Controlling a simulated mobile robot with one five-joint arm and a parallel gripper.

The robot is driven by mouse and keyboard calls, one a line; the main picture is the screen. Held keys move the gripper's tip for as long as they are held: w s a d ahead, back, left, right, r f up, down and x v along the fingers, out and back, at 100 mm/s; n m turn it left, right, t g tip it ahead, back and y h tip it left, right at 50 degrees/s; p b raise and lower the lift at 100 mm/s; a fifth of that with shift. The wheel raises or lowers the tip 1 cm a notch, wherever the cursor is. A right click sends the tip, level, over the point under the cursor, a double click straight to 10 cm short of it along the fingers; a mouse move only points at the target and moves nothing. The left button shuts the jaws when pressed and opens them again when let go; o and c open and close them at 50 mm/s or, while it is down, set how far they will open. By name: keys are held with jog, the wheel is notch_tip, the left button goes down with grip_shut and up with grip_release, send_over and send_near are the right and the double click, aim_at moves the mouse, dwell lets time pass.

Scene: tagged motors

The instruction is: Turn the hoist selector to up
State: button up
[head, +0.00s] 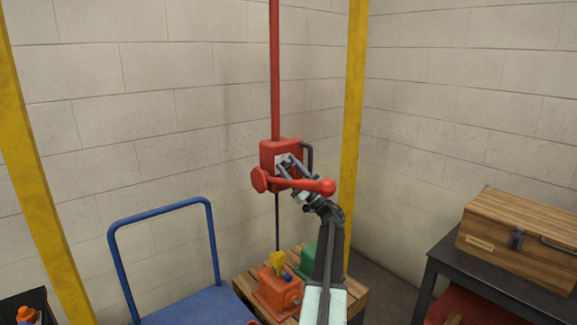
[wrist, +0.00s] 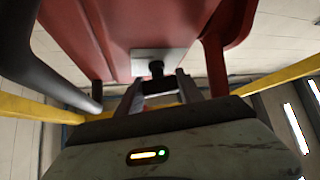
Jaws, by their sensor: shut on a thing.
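The red hoist body (head: 268,152) hangs on a red post against the wall corner. My gripper (head: 287,166) reaches its front face from the lower right. In the wrist view, the hoist selector (wrist: 156,69) is a small dark knob on a pale plate (wrist: 138,61). My gripper (wrist: 158,92) has its two fingers either side of the selector and is shut on it. The fingers hide part of it, and I cannot tell which setting it points to. A red lever with a round knob (head: 326,187) crosses in front of the hoist, close to my gripper.
A black curved handle (head: 309,158) is on the hoist's right side. Below stand an orange motor (head: 272,297) with a yellow tag and a green motor (head: 304,262) on a wooden pallet (head: 243,284). A blue cart (head: 190,308) is left; a wooden chest (head: 518,238) is right.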

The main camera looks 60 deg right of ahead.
jog(key=n+g+y+p, duration=0.1)
jog(key=n+y, duration=0.1)
jog(key=n+g+y+p, duration=0.1)
jog(key=n+y, duration=0.1)
jog(key=n, duration=0.1)
jog(key=n+g+y+p, duration=0.1)
jog(key=n+y, duration=0.1)
jog(key=n, duration=0.1)
jog(key=shift+d+r+p, duration=0.15)
jog(key=shift+r+p, duration=0.2)
jog(key=shift+p, duration=0.05)
jog(key=n+g+y+p, duration=0.2)
jog(key=n+g+p, duration=0.1)
jog(key=n+p, duration=0.1)
jog(key=shift+r+n, duration=0.1)
jog(key=shift+n, duration=0.3)
jog(key=n+g+p, duration=0.2)
jog(key=n+p, duration=0.1)
jog(key=p, duration=0.2)
jog(key=shift+n+g, duration=0.3)
jog(key=shift+g, duration=0.1)
jog(key=shift+a+f+n+g+p, duration=0.2)
jog(key=shift+f+n+g+p, duration=0.3)
jog(key=shift+p, duration=0.75)
jog(key=shift+g, duration=0.3)
jog(key=o, duration=1.1)
jog(key=shift+s+h, duration=0.1)
jog(key=shift+h, duration=0.2)
